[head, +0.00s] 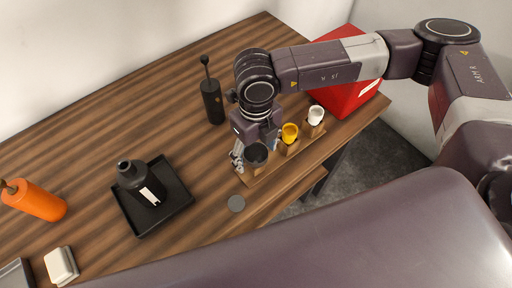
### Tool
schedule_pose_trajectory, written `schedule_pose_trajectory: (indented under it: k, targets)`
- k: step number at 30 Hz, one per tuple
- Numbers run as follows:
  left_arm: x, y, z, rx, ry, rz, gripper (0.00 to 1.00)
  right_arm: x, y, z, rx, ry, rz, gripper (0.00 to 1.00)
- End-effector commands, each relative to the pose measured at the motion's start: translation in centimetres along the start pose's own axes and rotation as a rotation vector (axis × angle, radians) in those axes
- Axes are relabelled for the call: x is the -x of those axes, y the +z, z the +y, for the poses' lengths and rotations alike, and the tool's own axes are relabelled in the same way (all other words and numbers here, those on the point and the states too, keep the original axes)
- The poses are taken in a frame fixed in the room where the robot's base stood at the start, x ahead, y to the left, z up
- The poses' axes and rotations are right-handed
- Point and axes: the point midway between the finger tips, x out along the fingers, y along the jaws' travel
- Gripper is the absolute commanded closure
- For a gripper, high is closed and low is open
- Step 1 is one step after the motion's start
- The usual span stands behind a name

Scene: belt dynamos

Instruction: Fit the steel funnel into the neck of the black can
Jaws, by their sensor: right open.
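The black can (140,182) stands in a black tray, its neck open at the top and a white label on its side. A dark grey funnel (257,155), which looks like the steel one, sits at the near-left end of a wooden rack (277,161). My right gripper (246,152) is open, pointing down at this funnel, with fingers close beside it. Whether they touch it I cannot tell. The gripper partly hides the funnel and that end of the rack. My left gripper is not in view.
A yellow funnel (290,131) and a white funnel (316,115) share the rack. The black tray (128,215) has a low rim.

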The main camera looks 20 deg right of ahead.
Motion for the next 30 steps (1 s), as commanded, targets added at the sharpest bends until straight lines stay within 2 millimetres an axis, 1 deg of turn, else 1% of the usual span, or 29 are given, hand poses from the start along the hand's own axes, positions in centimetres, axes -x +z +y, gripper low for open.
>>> schedule_pose_trajectory:
  k: [2,3,15,20,30]
  targets:
    - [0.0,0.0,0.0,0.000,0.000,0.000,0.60,0.0,0.0,0.0,0.000,0.000,0.000,0.34]
    - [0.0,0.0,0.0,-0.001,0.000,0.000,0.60,0.0,0.0,0.0,0.000,0.000,0.000,0.37]
    - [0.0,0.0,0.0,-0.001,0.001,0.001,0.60,0.0,0.0,0.0,0.000,0.001,0.000,0.80]
    - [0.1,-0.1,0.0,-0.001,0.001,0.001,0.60,0.3,0.0,0.0,-0.001,0.001,-0.001,0.80]
    - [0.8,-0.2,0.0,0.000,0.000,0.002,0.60,2.2,0.0,0.0,-0.001,0.000,-0.001,0.80]
